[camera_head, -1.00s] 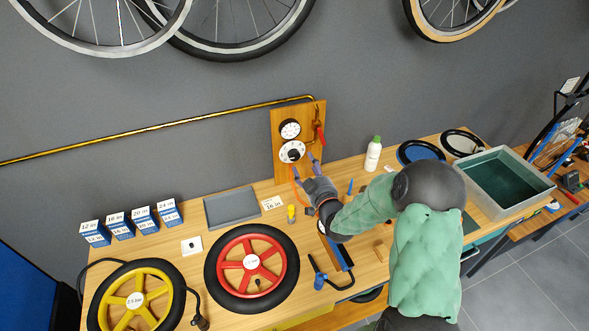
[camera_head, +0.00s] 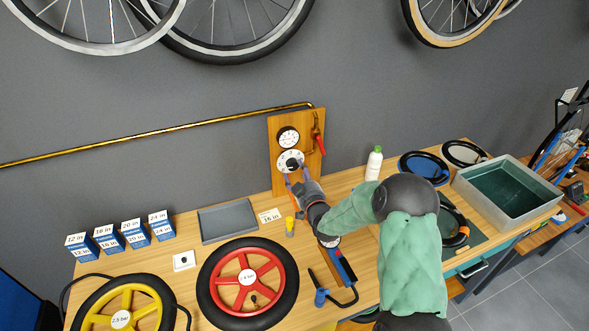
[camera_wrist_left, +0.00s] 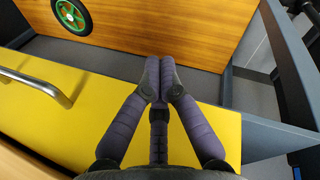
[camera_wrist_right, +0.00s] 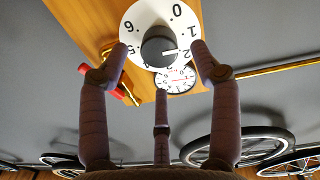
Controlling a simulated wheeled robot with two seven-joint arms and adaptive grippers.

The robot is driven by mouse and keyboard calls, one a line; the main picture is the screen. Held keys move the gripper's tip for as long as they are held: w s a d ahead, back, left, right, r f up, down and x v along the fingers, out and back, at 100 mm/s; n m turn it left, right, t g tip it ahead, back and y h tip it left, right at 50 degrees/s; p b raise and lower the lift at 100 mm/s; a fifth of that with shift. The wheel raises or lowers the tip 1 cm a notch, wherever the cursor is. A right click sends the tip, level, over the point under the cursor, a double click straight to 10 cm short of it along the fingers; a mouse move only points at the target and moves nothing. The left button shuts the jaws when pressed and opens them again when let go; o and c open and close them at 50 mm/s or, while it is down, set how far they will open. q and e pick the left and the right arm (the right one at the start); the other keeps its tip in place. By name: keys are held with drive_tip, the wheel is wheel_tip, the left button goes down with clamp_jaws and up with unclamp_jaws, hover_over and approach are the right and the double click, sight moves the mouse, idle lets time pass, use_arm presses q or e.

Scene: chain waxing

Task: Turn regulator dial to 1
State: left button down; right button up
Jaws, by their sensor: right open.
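The regulator dial (camera_head: 290,162) is a white disc with a black knob on the wooden wall panel (camera_head: 280,185). In the right wrist view the dial (camera_wrist_right: 140,22) appears upside down, and the white mark on its black knob (camera_wrist_right: 157,47) points close to the 2. My right gripper (camera_head: 295,181) is open just in front of and below the dial. In its wrist view the open fingers (camera_wrist_right: 161,52) stand on either side of the knob, apart from it. My left gripper (camera_wrist_left: 159,70) has its fingertips together, with nothing between them, near a yellow drawer front.
A round gauge (camera_head: 288,137) sits above the dial, with a red lever (camera_head: 320,144) and brass pipe beside it.

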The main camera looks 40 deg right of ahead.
sight(294, 167)
drive_tip(key=shift+x, duration=1.7)
drive_tip(key=c, duration=1.1)
